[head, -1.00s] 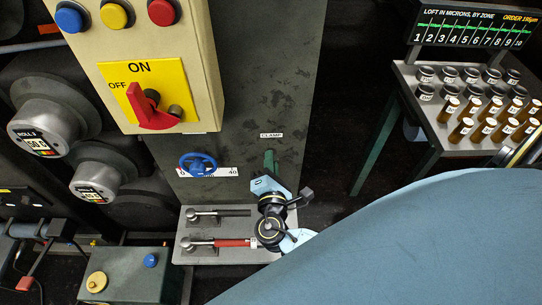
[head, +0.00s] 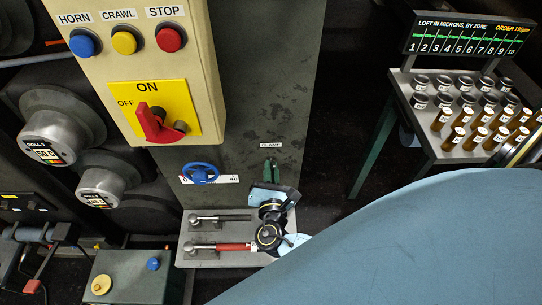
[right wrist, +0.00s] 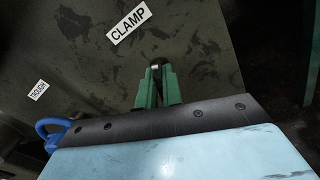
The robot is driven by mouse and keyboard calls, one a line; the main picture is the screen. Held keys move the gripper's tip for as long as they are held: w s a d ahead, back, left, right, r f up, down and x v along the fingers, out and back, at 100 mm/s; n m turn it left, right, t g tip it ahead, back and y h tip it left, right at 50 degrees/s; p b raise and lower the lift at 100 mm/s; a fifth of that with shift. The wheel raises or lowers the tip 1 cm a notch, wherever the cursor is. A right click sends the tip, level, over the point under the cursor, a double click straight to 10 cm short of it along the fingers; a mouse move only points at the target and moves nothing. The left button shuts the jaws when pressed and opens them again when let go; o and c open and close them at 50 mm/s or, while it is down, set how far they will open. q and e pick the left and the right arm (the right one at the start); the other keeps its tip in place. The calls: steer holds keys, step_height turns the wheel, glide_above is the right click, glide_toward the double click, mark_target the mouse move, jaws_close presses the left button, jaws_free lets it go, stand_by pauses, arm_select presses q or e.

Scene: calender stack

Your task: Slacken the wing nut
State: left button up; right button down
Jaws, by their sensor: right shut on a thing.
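My right gripper (head: 269,163), with green fingers and a light blue body, is in front of the dark panel just below the CLAMP label (head: 271,145). It also shows in the right wrist view (right wrist: 157,72), with its fingers close together. It is shut on a small dark metal piece, which I take to be the wing nut (right wrist: 157,63); the fingers hide most of it. The CLAMP label (right wrist: 127,23) is above and left of the fingertips in the wrist view. My left gripper is not in view.
A blue handwheel (head: 200,173) is left of my right gripper. A shelf with two tools (head: 220,258) is below. A cream control box (head: 165,75) with a red switch (head: 155,122) juts out at upper left. A table of jars (head: 420,130) stands right.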

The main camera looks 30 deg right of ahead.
stand_by(0.4)
steer(key=c, duration=1.6)
jaws_free()
steer(key=shift+o, duration=0.2)
steer(key=b+v, duration=0.1)
steer(key=v, duration=1.2)
steer(key=shift+s, duration=0.2)
